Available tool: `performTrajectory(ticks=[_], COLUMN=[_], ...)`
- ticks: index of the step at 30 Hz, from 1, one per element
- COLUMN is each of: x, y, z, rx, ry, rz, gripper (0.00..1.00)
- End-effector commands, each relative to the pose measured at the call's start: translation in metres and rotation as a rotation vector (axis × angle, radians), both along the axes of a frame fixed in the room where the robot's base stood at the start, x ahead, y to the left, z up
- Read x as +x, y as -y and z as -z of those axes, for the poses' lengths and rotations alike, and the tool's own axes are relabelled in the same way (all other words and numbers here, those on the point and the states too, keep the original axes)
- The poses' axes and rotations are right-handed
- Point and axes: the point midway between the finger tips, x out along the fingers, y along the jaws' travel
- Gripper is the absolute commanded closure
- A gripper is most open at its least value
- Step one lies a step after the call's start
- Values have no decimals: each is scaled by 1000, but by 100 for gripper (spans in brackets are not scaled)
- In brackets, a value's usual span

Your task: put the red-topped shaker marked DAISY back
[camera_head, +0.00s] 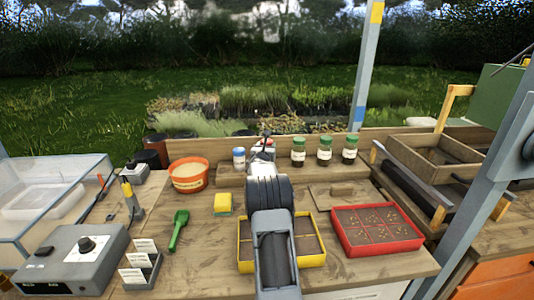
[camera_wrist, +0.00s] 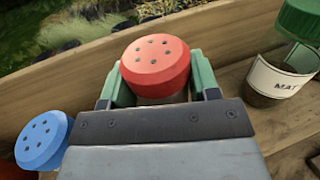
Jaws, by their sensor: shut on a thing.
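A red-topped shaker (camera_wrist: 156,66) with holes in its lid sits between the green fingers of my gripper (camera_wrist: 160,80) in the wrist view. My gripper is shut on it. Its label is hidden, so I cannot read DAISY. In the head view my gripper (camera_head: 263,152) is at the raised back shelf (camera_head: 215,180), between a blue-topped shaker and the green-topped ones, and my arm hides most of the red-topped shaker. I cannot tell whether its base touches the shelf.
The blue-topped shaker (camera_head: 239,158) stands close on the left, also in the wrist view (camera_wrist: 42,140). Several green-topped shakers (camera_head: 298,152) stand to the right; the nearest (camera_wrist: 283,75) shows "MA". A back board (camera_head: 400,133) runs behind. An orange pot (camera_head: 188,175) is further left.

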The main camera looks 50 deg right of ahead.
Motion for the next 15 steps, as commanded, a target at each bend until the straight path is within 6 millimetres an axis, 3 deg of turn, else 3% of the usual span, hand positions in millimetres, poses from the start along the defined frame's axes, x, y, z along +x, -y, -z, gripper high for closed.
performTrajectory(ticks=[6,15], x=[-1,-1], y=[0,0], z=[26,28], rx=[2,1], ry=[-1,-1], rz=[1,1], gripper=[68,68])
